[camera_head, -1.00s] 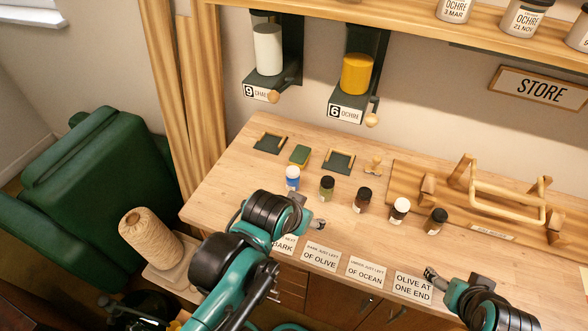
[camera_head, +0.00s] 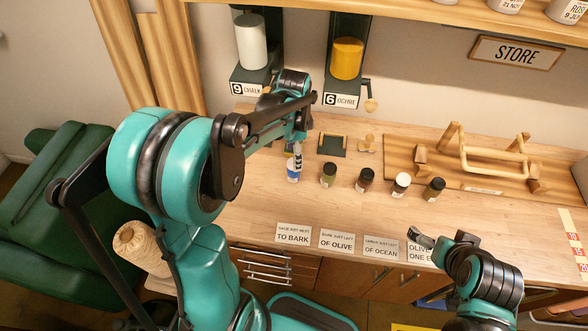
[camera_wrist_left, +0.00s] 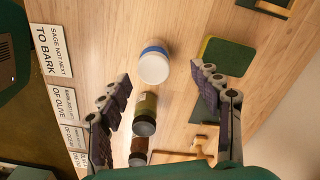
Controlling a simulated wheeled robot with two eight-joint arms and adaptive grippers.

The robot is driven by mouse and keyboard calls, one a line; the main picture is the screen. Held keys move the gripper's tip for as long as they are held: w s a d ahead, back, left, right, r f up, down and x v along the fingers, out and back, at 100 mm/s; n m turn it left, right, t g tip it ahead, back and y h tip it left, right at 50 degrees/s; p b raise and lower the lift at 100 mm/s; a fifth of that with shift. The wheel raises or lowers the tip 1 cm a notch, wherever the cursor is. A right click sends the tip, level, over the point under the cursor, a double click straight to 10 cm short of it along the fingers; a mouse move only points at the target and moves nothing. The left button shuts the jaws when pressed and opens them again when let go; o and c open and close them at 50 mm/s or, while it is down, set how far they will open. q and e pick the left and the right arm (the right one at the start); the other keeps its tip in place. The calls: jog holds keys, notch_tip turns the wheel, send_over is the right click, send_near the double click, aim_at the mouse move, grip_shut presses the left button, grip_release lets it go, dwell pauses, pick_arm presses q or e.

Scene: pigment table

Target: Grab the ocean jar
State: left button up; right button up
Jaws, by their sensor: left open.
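The blue jar with a white lid (camera_head: 293,174), which I take as the ocean jar, stands at the left end of a row of jars on the wooden table. It also shows in the left wrist view (camera_wrist_left: 154,66), lid towards the camera. My left gripper (camera_head: 298,155) is close above it and partly covers it. In the left wrist view the gripper (camera_wrist_left: 160,75) is open, its fingers apart on either side of the jar's line; contact does not show. My right gripper (camera_head: 421,240) is over the table's front edge, too small to read.
An olive-green jar (camera_head: 328,174) stands just right of the blue one, then a brown jar (camera_head: 365,180), a white-lidded dark jar (camera_head: 401,184) and a dark jar (camera_head: 435,189). A sponge (camera_wrist_left: 222,62) lies near the left gripper. Label cards (camera_head: 337,240) line the front edge.

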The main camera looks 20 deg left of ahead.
pick_arm(q)
jog(key=f, duration=0.2)
jog(key=f+b, duration=0.1)
jog(key=f, duration=0.1)
jog(key=f+b, duration=0.1)
jog(key=f, duration=0.1)
jog(key=shift+s+d+f, duration=0.15)
jog(key=shift+s+f, duration=0.25)
jog(key=shift+f+b, duration=0.4)
jog(key=shift+f, duration=0.15)
jog(key=shift+r, duration=0.1)
jog(key=c, duration=1.3)
